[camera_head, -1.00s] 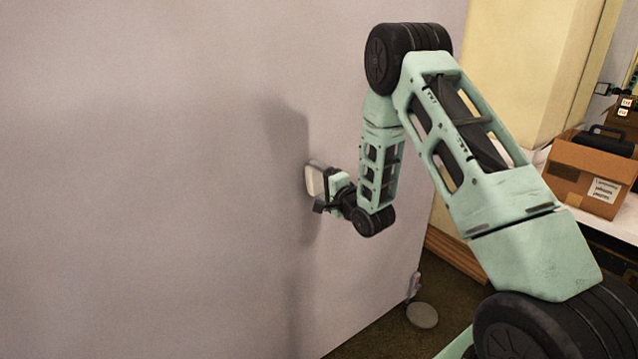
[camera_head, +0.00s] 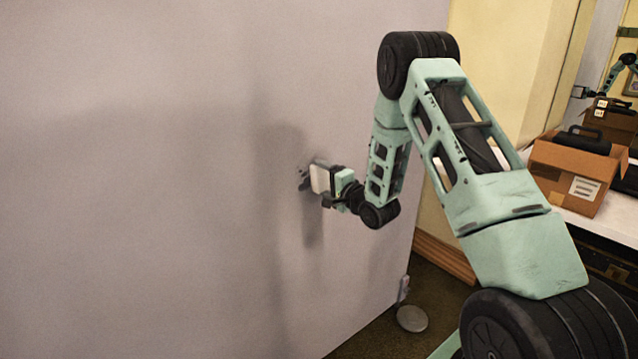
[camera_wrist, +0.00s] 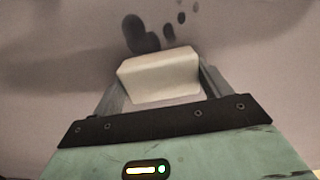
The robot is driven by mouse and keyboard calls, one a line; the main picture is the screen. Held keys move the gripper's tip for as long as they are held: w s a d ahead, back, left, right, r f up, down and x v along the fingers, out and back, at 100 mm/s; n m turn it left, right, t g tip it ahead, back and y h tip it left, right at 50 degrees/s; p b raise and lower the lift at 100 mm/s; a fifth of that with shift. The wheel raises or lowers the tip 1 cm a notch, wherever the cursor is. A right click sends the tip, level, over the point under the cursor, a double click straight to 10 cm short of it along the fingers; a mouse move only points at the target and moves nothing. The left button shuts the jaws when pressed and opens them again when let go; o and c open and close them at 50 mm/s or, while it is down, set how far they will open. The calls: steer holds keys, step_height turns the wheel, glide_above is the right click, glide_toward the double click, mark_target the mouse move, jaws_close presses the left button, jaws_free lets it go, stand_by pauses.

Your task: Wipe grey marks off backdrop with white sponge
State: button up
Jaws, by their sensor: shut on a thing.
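The backdrop (camera_head: 150,200) is a large upright pale grey-mauve panel. Several dark grey marks (camera_head: 304,178) show on it just left of the sponge. In the wrist view, the rounded dark marks (camera_wrist: 140,36) lie just beyond the sponge's far edge, the largest nearest it. My gripper (camera_head: 331,187) is shut on the white sponge (camera_head: 319,179), which faces the backdrop. In the wrist view the sponge (camera_wrist: 158,78) sits between both fingers. I cannot tell whether it touches the panel. Any marks behind the sponge are hidden.
The backdrop's right edge has a foot with a round grey base (camera_head: 412,318) on the dark floor. At right, a cardboard box (camera_head: 577,172) holding a black case stands on a white table (camera_head: 610,222). A mirror-like panel behind reflects a teal arm.

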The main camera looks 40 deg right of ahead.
mark_target(296, 179)
steer(key=shift+d, duration=0.25)
steer(key=shift+s+a+b, duration=0.1)
steer(key=shift+a+b, duration=0.5)
steer(key=shift+a, duration=3.1)
steer(key=shift+r, duration=0.45)
steer(key=shift+d+f, duration=0.1)
steer(key=shift+d, duration=3.65)
steer(key=shift+a+b, duration=0.4)
steer(key=shift+a, duration=1.55)
steer(key=shift+a+b, duration=0.3)
steer(key=shift+a, duration=1.5)
steer(key=s, duration=0.6)
steer(key=shift+b, duration=0.4)
